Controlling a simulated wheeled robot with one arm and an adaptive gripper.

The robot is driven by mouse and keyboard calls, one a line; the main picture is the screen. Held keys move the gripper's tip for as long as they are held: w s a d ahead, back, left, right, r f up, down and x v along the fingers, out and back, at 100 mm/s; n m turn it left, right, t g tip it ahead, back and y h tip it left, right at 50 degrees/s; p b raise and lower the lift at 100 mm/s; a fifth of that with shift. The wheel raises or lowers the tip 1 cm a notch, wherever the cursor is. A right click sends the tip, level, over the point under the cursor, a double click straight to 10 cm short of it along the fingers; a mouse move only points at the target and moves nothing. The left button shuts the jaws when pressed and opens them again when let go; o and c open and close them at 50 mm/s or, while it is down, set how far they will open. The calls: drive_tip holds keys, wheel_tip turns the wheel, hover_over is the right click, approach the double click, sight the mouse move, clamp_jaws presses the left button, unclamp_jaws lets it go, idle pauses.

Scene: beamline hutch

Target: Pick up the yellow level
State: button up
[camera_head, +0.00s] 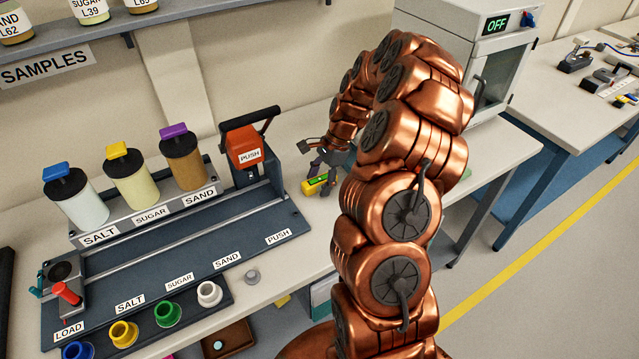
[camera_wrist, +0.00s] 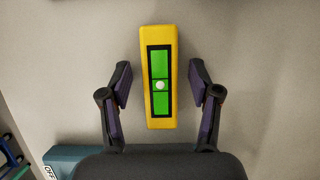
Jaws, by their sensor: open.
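The yellow level (camera_wrist: 172,40) lies on the pale bench top, with a green window and a white bubble on its face. In the wrist view it sits between and a little beyond the two open fingers of my gripper (camera_wrist: 160,85), with a gap on each side. In the head view the level (camera_head: 314,186) shows beside my gripper (camera_head: 318,168), right of the orange PUSH block. My arm hides part of the bench near it. Nothing is held between the fingers.
The dark dispensing rig (camera_head: 180,250) with salt, sugar and sand canisters stands left of the level. The orange PUSH block (camera_head: 243,146) is close by. A white oven-like box (camera_head: 475,50) reading OFF stands at the back right.

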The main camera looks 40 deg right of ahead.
clamp_jaws()
idle(0.5)
